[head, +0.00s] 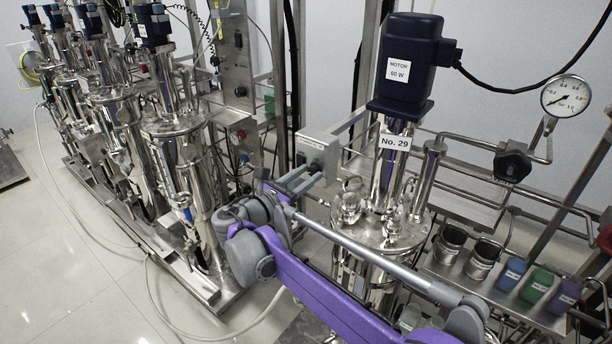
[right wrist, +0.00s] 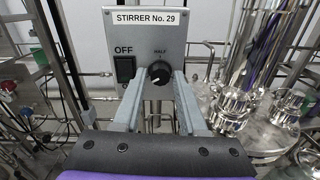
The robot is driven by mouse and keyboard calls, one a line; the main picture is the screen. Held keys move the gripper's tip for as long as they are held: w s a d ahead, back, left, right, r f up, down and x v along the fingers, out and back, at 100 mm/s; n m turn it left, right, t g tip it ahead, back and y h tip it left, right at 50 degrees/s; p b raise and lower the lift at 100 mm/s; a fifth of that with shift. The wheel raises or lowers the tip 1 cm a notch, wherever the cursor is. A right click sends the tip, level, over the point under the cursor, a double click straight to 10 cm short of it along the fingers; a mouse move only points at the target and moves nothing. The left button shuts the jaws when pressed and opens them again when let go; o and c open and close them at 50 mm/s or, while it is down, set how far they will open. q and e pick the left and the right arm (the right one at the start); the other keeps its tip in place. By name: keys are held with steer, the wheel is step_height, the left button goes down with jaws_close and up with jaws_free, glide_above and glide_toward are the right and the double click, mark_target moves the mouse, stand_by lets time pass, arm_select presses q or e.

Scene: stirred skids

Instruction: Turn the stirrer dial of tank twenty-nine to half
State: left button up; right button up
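The stirrer box of tank twenty-nine (head: 316,148) is a grey panel on the frame beside the tank. In the right wrist view the box (right wrist: 172,22) reads "STIRRER No. 29" and carries a black switch (right wrist: 125,68) by the word OFF. To the right of the switch is the round black stirrer dial (right wrist: 159,72), with HALF printed above it. Where its pointer stands is too small to tell. My right gripper (head: 302,177) is open in front of the box, its fingertips (right wrist: 161,76) on either side of the dial, with gaps showing. My left gripper is not in view.
Tank No. 29 (head: 382,232), with a dark blue motor (head: 405,65), stands right of the box, behind my right arm. Several similar tanks line the left. A pressure gauge (head: 566,95) and coloured cups (head: 537,286) are at the right. Open floor (head: 75,265) lies at lower left.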

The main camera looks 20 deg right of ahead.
jaws_close()
steer(key=shift+m, duration=0.3)
steer(key=m+p, duration=0.2)
steer(key=m, duration=0.1)
steer(key=shift+r+m, duration=0.1)
steer(key=shift+m, duration=0.2)
steer(key=m+p, duration=0.3)
steer(key=m, duration=0.3)
steer(key=shift+y, duration=0.3)
steer(key=m+p, duration=0.2)
steer(key=m, duration=0.4)
steer(key=m+p, duration=0.1)
steer(key=m, duration=0.3)
steer(key=shift+s+m+p, duration=0.1)
steer(key=shift+m+p, duration=0.3)
steer(key=shift+m, duration=1.1)
